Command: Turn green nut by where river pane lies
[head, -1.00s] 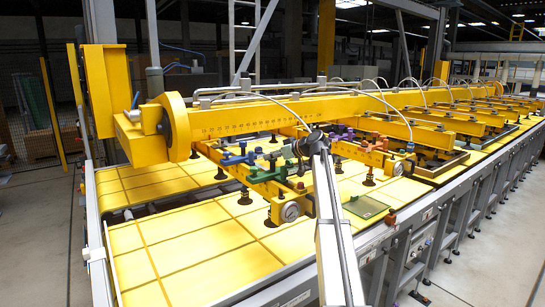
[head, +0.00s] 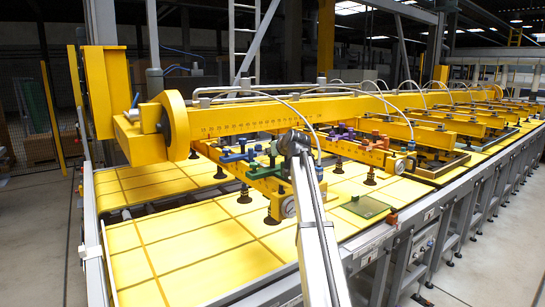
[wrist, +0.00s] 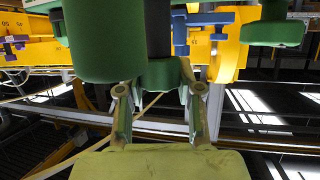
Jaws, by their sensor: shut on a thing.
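In the wrist view my gripper (wrist: 159,95) has its two fingers around the lower part of a green nut (wrist: 163,74). It is shut on that nut. A larger green cylinder (wrist: 104,42) is close on the left, and another green piece (wrist: 275,32) is at upper right. In the head view my arm's end is at the yellow cross beam, among coloured fittings; its fingers and the held nut cannot be made out there. A green-tinted glass pane (head: 366,206) lies flat on the yellow bed, right of my arm. I cannot tell whether it is the river pane.
A long yellow beam (head: 245,124) with a printed scale runs above the bed (head: 190,235). Cross beams with suction cups (head: 272,215), gauges (head: 289,206) and hoses crowd the space around my arm. A blue fitting (wrist: 208,18) is near the nut. The front left bed is clear.

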